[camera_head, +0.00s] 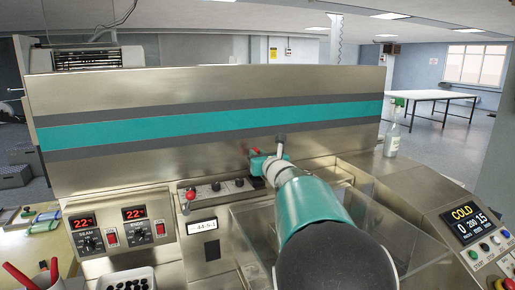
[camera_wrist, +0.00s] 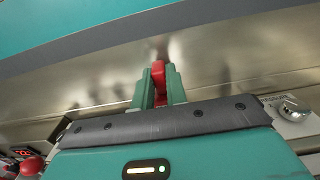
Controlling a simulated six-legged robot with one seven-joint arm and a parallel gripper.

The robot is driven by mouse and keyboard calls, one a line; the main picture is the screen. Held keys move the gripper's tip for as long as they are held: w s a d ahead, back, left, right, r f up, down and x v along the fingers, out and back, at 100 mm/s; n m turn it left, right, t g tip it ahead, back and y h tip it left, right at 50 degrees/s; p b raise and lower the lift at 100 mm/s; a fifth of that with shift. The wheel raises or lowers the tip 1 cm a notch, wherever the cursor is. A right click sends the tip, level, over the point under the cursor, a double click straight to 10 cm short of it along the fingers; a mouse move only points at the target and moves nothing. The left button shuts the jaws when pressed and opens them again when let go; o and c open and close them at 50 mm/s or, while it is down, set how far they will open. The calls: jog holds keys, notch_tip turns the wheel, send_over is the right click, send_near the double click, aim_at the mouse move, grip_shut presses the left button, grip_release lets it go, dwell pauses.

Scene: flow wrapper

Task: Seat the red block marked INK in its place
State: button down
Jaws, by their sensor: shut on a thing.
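My gripper (camera_wrist: 158,82) shows in the wrist view with two green fingers shut on a red block (camera_wrist: 158,71). The block stands upright between the fingers, in front of the brushed metal panel; I cannot tell whether it touches anything there. No INK marking can be read from here. In the head view my gripper (camera_head: 256,158) is small and close to the steel panel, above the control strip, with a bit of red at its tip. The block's place cannot be made out; my arm and gripper hide part of the machine.
A red mushroom button (camera_head: 191,194) and dark knobs sit on the control strip left of my gripper. A metal knob (camera_wrist: 293,109) is at right in the wrist view. A clear cover (camera_head: 255,235) lies below my arm. A bottle (camera_head: 392,140) stands at right.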

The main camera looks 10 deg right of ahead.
jog(key=shift+f, duration=2.2)
jog(key=shift+f, duration=0.7)
jog(key=c, duration=1.3)
grip_release()
jog(key=shift+c, duration=0.2)
jog(key=s, duration=0.4)
jog(key=s+d, duration=0.1)
jog(key=s, duration=0.3)
jog(key=s+d, duration=0.1)
jog(key=s, duration=0.3)
jog(key=shift+d, duration=0.15)
jog(key=shift+s+d, duration=0.15)
jog(key=shift+s, duration=0.6)
